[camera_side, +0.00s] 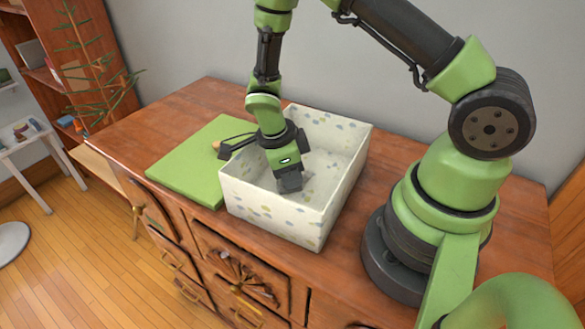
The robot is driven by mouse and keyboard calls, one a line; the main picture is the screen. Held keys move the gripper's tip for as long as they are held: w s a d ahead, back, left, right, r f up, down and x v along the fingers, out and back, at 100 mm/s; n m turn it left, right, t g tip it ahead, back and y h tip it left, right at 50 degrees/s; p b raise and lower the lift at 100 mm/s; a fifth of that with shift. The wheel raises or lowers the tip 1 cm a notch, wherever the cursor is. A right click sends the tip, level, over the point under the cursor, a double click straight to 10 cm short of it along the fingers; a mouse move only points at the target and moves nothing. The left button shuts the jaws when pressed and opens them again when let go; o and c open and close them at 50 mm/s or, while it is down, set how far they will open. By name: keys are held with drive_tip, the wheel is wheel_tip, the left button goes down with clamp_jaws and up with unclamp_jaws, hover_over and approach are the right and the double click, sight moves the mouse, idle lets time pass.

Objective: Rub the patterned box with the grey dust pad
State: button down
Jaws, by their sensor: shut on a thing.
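The patterned box (328,205) is an open white box with small coloured spots, standing on the wooden chest top. My gripper (287,172) points down inside the box, over its floor near the front-left part. It is shut on a dark grey block, which looks like the grey dust pad (290,183). The pad's lower edge is close to the box floor; I cannot tell whether it touches. The near wall of the box is below and in front of it.
A green board (185,172) lies left of the box, touching or very near it. The wooden chest top (120,143) is bare at the left. A grey wall (190,40) stands behind.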

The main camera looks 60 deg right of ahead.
drive_tip(key=shift+w+d, duration=0.4)
drive_tip(key=shift+w, duration=0.05)
drive_tip(key=shift+s+d, duration=0.1)
drive_tip(key=shift+s, duration=0.8)
drive_tip(key=shift+w+d, duration=0.3)
drive_tip(key=shift+d, duration=0.5)
drive_tip(key=shift+w+d, duration=0.25)
drive_tip(key=shift+d, duration=0.5)
drive_tip(key=shift+a+f, duration=0.1)
drive_tip(key=shift+a, duration=0.8)
drive_tip(key=shift+d, duration=0.9)
drive_tip(key=shift+a+r, duration=0.2)
drive_tip(key=shift+a, duration=0.7)
drive_tip(key=shift+w+d, duration=0.4)
drive_tip(key=shift+d, duration=0.05)
drive_tip(key=shift+s+f, duration=0.1)
drive_tip(key=shift+s, duration=0.8)
drive_tip(key=shift+w+d, duration=0.25)
drive_tip(key=shift+d, duration=0.55)
drive_tip(key=shift+w+d, duration=0.25)
drive_tip(key=shift+d, duration=0.55)
